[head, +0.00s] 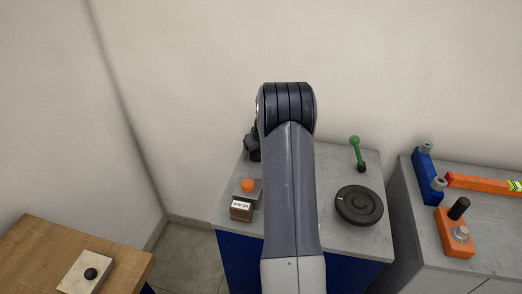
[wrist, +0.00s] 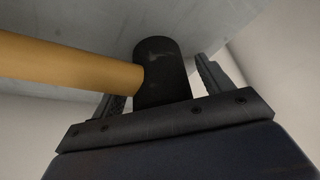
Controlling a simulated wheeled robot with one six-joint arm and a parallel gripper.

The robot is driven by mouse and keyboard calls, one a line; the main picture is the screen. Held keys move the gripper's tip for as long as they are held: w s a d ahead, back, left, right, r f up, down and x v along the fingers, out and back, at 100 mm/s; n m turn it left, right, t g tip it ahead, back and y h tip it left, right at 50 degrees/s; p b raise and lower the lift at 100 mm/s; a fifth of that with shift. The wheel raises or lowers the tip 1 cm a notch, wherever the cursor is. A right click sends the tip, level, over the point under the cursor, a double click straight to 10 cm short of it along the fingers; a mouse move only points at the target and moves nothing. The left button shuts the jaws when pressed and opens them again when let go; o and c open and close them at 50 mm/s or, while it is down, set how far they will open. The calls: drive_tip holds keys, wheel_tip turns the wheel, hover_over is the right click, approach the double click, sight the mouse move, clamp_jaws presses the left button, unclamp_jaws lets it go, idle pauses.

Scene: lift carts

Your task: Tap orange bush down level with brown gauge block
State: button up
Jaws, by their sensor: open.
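The orange bush (head: 248,185) stands proud of a grey block (head: 256,198) on the left part of the grey cart top. The brown gauge block (head: 241,211), with a white label, sits just in front of it. In the wrist view, a black cylindrical head (wrist: 163,72) with a tan handle (wrist: 65,67) running off to the left looks like a mallet. My gripper (wrist: 160,88) is open, one finger on each side of the black head, with a gap at the right finger. My arm hides the gripper's fingers and the mallet in the head view.
A black round disc (head: 359,205) and a green-handled tool (head: 357,152) are right of my arm. The right cart holds a blue bracket (head: 427,174), an orange level (head: 484,184) and an orange block (head: 455,233). A wooden table (head: 45,250) is at lower left.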

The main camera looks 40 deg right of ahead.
drive_tip(key=c, duration=1.3)
wheel_tip(320, 180, up, 10)
drive_tip(key=shift+r+b, duration=0.1)
drive_tip(key=shift+b, duration=0.7)
